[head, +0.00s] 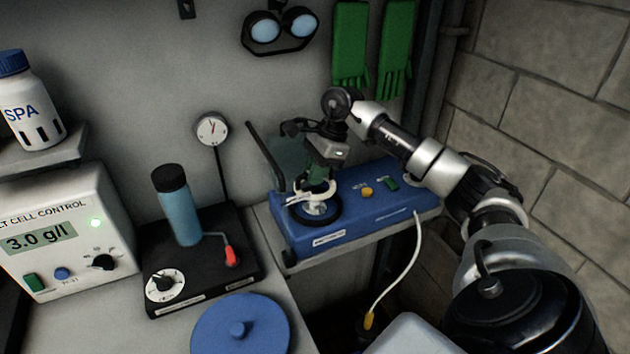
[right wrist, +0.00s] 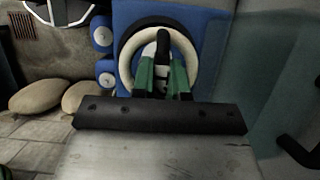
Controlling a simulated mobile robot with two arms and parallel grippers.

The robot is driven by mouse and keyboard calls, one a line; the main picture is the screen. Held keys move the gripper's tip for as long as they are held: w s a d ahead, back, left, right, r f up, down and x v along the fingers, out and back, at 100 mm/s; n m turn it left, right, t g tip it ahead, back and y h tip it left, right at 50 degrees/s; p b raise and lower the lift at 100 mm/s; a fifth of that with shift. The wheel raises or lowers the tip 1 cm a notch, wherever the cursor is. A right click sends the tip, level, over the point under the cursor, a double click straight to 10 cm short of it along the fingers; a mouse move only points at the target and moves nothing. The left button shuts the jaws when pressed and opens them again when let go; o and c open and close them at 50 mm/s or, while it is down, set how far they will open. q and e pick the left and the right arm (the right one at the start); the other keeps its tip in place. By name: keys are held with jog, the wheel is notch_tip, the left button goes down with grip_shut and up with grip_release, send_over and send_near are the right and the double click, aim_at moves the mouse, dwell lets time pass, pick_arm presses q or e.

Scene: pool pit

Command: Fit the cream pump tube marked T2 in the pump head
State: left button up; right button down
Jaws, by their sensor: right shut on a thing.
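The cream pump tube (head: 300,192) is a pale ring at the pump head (head: 322,211) in the head view. In the right wrist view the tube (right wrist: 127,55) curves around the dark middle of the head. I cannot tell whether it is fully seated, and no T2 mark is legible. My right gripper (head: 319,184) is over the head, its green fingers (right wrist: 163,76) shut on the tube, with a dark piece showing between them. The fingers hide part of the ring. The blue pump (head: 365,214) sits on a ledge. My left gripper is out of view.
A greenish clear cover (head: 283,158) stands raised behind the pump head. A black stirrer with a blue bottle (head: 178,212) and a blue round lid (head: 240,328) are at left. A white cord (head: 408,266) hangs in front of the pump. A block wall (head: 545,90) bounds the right.

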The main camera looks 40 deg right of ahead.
notch_tip(320, 180, down, 4)
jog(key=shift+r+p, duration=0.1)
jog(key=shift+p, duration=0.45)
jog(key=shift+f+b, duration=0.65)
jog(key=shift+b, duration=0.05)
jog(key=c, duration=1.1)
grip_release()
jog(key=shift+s, duration=0.1)
